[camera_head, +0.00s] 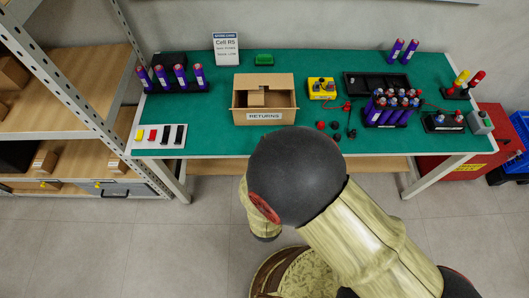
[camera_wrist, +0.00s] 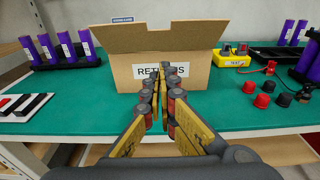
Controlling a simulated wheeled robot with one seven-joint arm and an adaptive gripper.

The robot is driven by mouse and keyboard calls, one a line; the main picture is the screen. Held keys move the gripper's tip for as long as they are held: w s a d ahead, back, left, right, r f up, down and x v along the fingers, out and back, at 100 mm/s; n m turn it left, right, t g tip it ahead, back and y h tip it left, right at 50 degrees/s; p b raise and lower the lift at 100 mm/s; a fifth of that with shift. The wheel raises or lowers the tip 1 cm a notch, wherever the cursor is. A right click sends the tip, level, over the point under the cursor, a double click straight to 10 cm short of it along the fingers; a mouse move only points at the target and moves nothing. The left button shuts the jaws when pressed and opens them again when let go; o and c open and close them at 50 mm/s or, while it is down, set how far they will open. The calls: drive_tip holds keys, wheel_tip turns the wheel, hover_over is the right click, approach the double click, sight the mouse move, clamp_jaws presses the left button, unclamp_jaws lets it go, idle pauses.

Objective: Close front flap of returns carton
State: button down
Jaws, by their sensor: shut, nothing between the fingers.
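The returns carton (camera_head: 287,108) stands open on the green bench mat, with a small brown box (camera_head: 257,98) inside. Its back flap (camera_head: 264,80) stands upright. In the head view my arm hides the fingers.
On the green mat (camera_head: 205,125), left of the carton, are purple cylinders in a black rack (camera_head: 178,88) and a switch strip (camera_head: 160,135). To its right are a yellow box (camera_head: 321,89), loose red and black caps (camera_head: 335,125), and a black tray (camera_head: 375,84).

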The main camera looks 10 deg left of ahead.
drive_tip(key=w+a+r+b, duration=0.1)
drive_tip(key=w+r+b, duration=0.1)
drive_tip(key=w, duration=0.5)
drive_tip(key=shift+a, duration=0.35)
drive_tip(key=shift+w, duration=0.1)
drive_tip(key=shift+a+r, duration=0.1)
